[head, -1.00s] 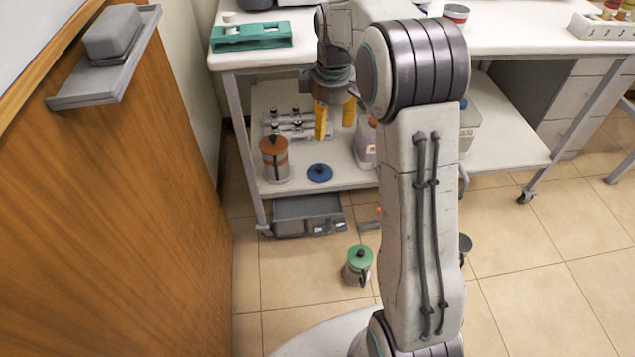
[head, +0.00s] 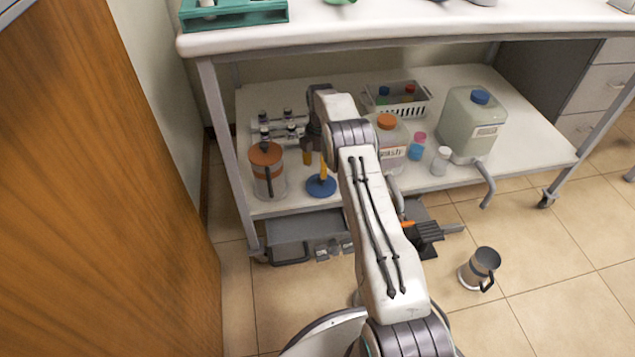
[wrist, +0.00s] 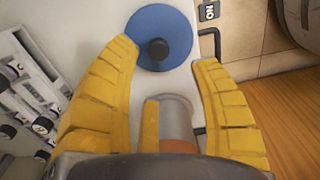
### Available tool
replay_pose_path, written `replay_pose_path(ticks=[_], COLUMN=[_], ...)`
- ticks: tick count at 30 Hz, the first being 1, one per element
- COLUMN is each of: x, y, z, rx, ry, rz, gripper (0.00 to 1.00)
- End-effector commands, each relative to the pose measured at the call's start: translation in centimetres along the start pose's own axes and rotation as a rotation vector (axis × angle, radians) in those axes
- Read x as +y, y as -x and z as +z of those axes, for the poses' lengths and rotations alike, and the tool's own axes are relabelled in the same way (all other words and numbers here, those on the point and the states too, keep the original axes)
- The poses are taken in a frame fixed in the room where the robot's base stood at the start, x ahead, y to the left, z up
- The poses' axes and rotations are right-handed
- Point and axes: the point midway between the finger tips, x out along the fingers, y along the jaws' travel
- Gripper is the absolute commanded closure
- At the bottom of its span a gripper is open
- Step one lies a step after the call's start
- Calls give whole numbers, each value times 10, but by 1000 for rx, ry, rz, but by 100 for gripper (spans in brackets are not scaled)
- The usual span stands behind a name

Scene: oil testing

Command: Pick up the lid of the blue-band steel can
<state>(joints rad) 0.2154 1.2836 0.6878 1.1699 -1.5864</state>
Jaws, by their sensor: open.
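The blue round lid (head: 321,188) with a dark knob lies flat on the lower shelf, near its front edge. It also shows at the top of the wrist view (wrist: 181,30), knob facing the camera. My gripper (head: 315,160) has yellow fingers and reaches down just behind and above the lid, overlapping it in the head view. In the wrist view my gripper (wrist: 166,54) is open and empty, its two long fingertips near the lid's lower edge on either side of the knob. Contact cannot be told. A steel can (head: 480,268) stands on the floor at right; its band colour is unclear.
An orange-lidded steel can (head: 267,172) stands left of the lid. A vial rack (head: 284,128) is behind. A labelled jug (head: 390,150) and a large canister (head: 470,125) stand to the right. The tabletop (head: 420,25) overhangs the shelf (head: 440,178); the wooden panel (head: 110,190) is at left.

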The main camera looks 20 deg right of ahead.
Motion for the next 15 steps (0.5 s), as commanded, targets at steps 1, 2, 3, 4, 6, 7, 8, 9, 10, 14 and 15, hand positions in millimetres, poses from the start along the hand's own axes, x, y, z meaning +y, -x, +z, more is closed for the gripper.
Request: replay_pose_path(ticks=[1,2,3,4,6,7,8,9,10,14,15], x=[0,0,0,0,0,0,0,0,0,1,1], y=[-8,-10,-13,-15,-18,-19,-20,-22,-24,-38,-43], z=[0,0,0,0,1,1,1,1,1,2,3], rx=[0,0,0,0,0,0,0,0,0,0,0], ry=[1,1,1,1,1,1,1,0,0,0,0], rz=[-2,-2,-1,-1,0,0,0,0,0,-1,-1], gripper=[44,44,44,44,44,44,44,44,44,44,44])
